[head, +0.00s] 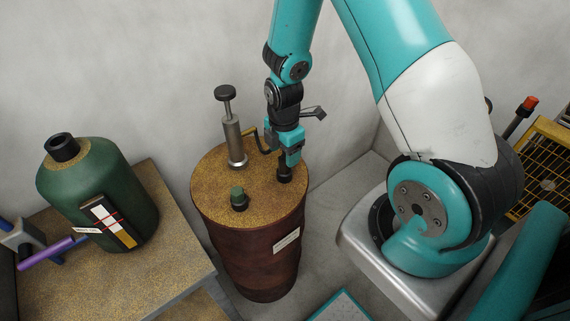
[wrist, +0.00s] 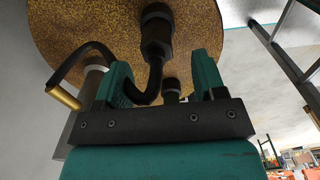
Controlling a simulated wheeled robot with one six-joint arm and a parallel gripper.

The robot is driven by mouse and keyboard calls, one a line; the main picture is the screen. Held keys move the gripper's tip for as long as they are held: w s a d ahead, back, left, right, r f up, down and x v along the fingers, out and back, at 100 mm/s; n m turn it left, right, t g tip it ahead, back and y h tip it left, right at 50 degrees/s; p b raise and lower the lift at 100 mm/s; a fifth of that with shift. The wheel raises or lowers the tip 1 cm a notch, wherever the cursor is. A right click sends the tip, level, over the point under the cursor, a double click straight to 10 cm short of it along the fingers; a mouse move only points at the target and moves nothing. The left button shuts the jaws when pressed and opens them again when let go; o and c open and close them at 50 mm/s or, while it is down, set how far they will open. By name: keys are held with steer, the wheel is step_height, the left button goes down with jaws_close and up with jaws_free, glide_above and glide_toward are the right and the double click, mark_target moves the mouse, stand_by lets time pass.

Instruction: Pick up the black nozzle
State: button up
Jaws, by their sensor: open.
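The black nozzle (head: 284,174) stands on the speckled top of a rusty brown drum (head: 262,240), near its right edge. In the wrist view the nozzle (wrist: 156,36) shows as a dark fitting with a bent black tube running from it. My gripper (head: 290,155) is right above the nozzle, pointing down. In the wrist view my gripper (wrist: 163,68) is open, its teal fingers apart on either side of the tube. I cannot tell whether either finger touches it. The head view partly hides the fingers and the nozzle's upper part.
A grey pump with a black knob (head: 233,140) stands on the drum's back left. A dark green cap (head: 239,199) sits at the drum's front. A large green bottle (head: 98,190) stands on the left table (head: 165,255). A yellow grid (head: 535,170) is at far right.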

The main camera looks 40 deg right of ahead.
mark_target(284, 158)
steer(key=shift+w+d+f+p, duration=0.15)
steer(key=shift+f+p, duration=0.15)
steer(key=shift+f, duration=1.65)
steer(key=c, duration=1.1)
steer(key=shift+o, duration=0.2)
steer(key=shift+r, duration=0.1)
step_height(284, 158, up, 20)
steer(key=b, duration=0.1)
